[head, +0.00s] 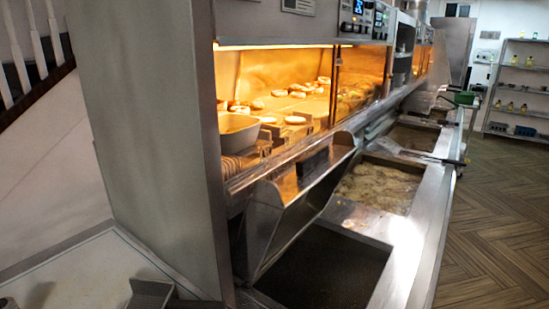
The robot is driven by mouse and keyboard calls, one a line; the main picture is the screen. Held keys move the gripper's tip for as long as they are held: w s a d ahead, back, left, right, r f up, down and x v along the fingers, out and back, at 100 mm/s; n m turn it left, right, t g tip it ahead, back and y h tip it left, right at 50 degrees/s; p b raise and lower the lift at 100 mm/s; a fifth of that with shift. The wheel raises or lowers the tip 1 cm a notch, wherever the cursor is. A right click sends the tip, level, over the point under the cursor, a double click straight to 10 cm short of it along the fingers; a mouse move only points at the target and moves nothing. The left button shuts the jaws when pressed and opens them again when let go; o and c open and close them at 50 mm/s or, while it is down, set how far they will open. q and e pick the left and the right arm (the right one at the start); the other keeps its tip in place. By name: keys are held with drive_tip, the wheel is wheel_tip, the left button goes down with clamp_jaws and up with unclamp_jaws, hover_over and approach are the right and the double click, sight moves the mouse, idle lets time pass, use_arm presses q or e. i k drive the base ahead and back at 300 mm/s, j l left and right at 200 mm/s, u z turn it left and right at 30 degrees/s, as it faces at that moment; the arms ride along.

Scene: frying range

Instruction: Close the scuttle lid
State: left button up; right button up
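A steel lid-like panel with side walls (305,200) stands tilted up against the front of the range, in the middle of the head view. I take it to be the scuttle lid, standing open. Below and in front of it is a dark, open rectangular well (325,270) with a steel rim. The lower edge of the panel meets the back of this well; the hinge itself cannot be made out. Neither of my grippers shows in the head view, and nothing is seen touching the lid.
A frying pan of pale oil (380,187) lies beyond the well. A lit warming cabinet (285,80) with food and a white bowl (238,130) is above. A tall steel side panel (150,130) stands at left. Wooden floor (500,220) is open at right.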

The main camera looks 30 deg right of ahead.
sight(276, 212)
drive_tip(key=k+z, duration=0.1)
drive_tip(key=z, duration=1.15)
